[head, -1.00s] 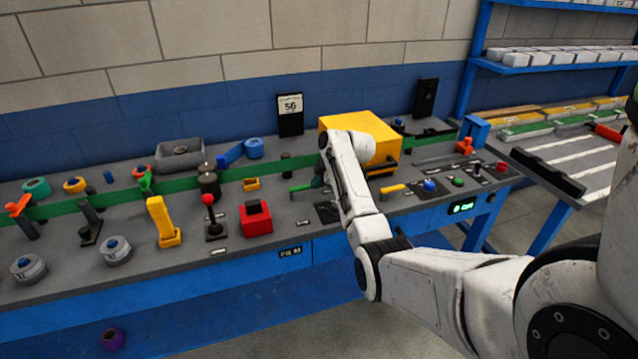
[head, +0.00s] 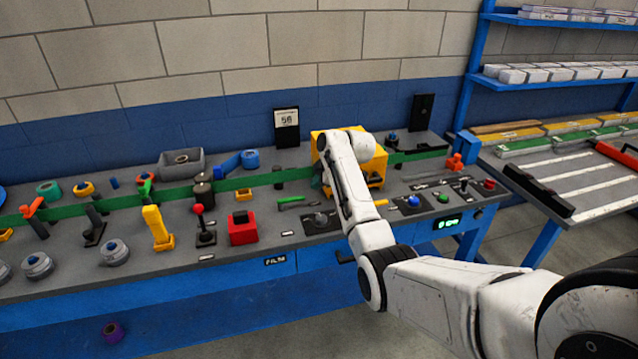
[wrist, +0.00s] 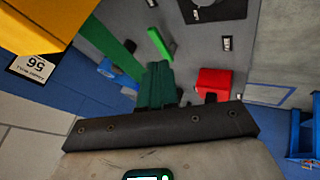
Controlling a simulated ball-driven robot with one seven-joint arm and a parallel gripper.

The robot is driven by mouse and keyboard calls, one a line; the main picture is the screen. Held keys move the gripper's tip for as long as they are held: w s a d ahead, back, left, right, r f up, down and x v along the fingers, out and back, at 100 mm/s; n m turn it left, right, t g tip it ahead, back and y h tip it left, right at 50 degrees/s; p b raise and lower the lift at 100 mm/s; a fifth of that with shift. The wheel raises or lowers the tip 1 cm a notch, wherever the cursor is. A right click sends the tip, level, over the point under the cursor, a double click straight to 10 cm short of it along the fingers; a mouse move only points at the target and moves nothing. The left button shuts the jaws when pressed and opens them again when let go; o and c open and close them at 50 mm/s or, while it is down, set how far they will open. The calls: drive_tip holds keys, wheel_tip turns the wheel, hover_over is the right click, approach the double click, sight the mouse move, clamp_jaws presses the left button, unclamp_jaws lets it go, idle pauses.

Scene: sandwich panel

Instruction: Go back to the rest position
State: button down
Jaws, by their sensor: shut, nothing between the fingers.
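My arm (head: 362,205) reaches over the control bench (head: 150,275), its forward link rising in front of the yellow box (head: 376,180). My gripper (wrist: 158,70) shows in the wrist view as dark green fingers, closed together and empty. In the head view it is mostly hidden behind my arm, with only a dark teal bit showing at the link's left edge. In the wrist view, the green handle (wrist: 158,43) lies just beyond the fingertips, apart from them in the picture. The red block (wrist: 214,82) is to their right.
Levers, knobs and a red-knobbed joystick (head: 199,210) crowd the bench's left side. The red block (head: 242,229) and green handle (head: 291,199) are left of my arm. A blue button (head: 413,201) is right of it. A slanted rack table (head: 570,175) stands at right.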

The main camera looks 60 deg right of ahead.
idle(0.3)
drive_tip(key=shift+m+g+y, duration=0.5)
drive_tip(key=shift+y, duration=0.1)
drive_tip(key=a+f, duration=0.2)
drive_tip(key=a, duration=0.1)
drive_tip(key=a+f, duration=0.2)
drive_tip(key=a, duration=0.2)
drive_tip(key=w+a+f, duration=0.1)
drive_tip(key=a+f, duration=0.1)
drive_tip(key=a, duration=0.2)
drive_tip(key=shift+a+f, duration=0.1)
drive_tip(key=shift+a, duration=0.15)
drive_tip(key=s+a+f+m+g, duration=0.1)
drive_tip(key=s+a+f, duration=0.25)
drive_tip(key=a, duration=0.55)
drive_tip(key=s+a+f+m+g+y, duration=0.1)
drive_tip(key=s+a+f, duration=0.1)
drive_tip(key=s+a, duration=0.5)
drive_tip(key=s+a+f+m+g, duration=0.1)
drive_tip(key=s+a+f, duration=0.2)
drive_tip(key=a, duration=0.8)
drive_tip(key=s+a+r+m+g, duration=0.2)
drive_tip(key=s+a, duration=0.4)
drive_tip(key=s, duration=0.6)
drive_tip(key=shift+s+r+m, duration=0.2)
drive_tip(key=shift+r+m, duration=0.2)
